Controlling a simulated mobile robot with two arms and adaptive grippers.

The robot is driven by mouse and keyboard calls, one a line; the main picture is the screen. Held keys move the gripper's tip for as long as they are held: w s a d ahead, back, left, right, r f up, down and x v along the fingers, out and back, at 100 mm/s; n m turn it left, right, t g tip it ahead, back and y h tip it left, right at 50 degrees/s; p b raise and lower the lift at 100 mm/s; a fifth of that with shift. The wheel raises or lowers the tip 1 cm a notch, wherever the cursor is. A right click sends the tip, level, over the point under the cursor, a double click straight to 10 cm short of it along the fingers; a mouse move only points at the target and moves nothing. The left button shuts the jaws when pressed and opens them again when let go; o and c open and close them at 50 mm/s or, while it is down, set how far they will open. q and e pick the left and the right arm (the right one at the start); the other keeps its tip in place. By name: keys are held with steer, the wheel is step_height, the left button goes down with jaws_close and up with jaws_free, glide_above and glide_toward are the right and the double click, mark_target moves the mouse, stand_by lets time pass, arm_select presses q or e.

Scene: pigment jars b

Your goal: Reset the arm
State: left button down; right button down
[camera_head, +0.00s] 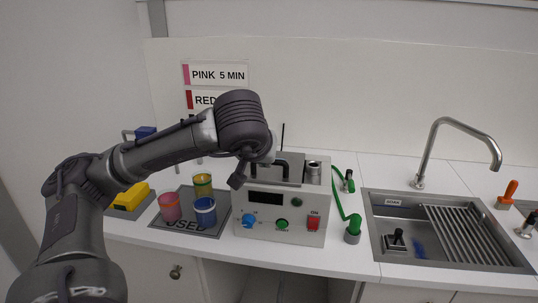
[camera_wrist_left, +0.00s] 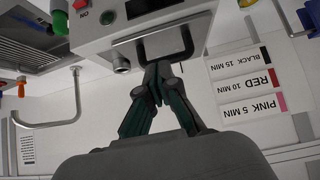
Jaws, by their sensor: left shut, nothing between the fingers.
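My left arm reaches in from the left in the head view. My left gripper (camera_head: 238,181) hangs beside the grey control box (camera_head: 265,226), partly hidden by my own wrist. In the left wrist view, which is upside down, the gripper's fingers (camera_wrist_left: 157,68) are shut with nothing between them. Their tips overlap the dark lid handle (camera_wrist_left: 182,40) of the box; I cannot tell whether they touch it. My right gripper is in neither view.
A pink jar (camera_head: 170,207), a yellow-green jar (camera_head: 203,186) and a blue jar (camera_head: 205,212) stand on a grey mat (camera_head: 183,233). A yellow item (camera_head: 131,197) lies left. A sink (camera_head: 448,262) with a tall faucet (camera_head: 430,150) is right. Wall signs (camera_head: 218,75) hang behind.

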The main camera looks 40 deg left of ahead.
arm_select(q)
steer(key=shift+s+d, duration=0.4)
steer(key=shift+s, duration=0.15)
steer(key=shift+d+f, duration=0.1)
steer(key=shift+f, duration=0.05)
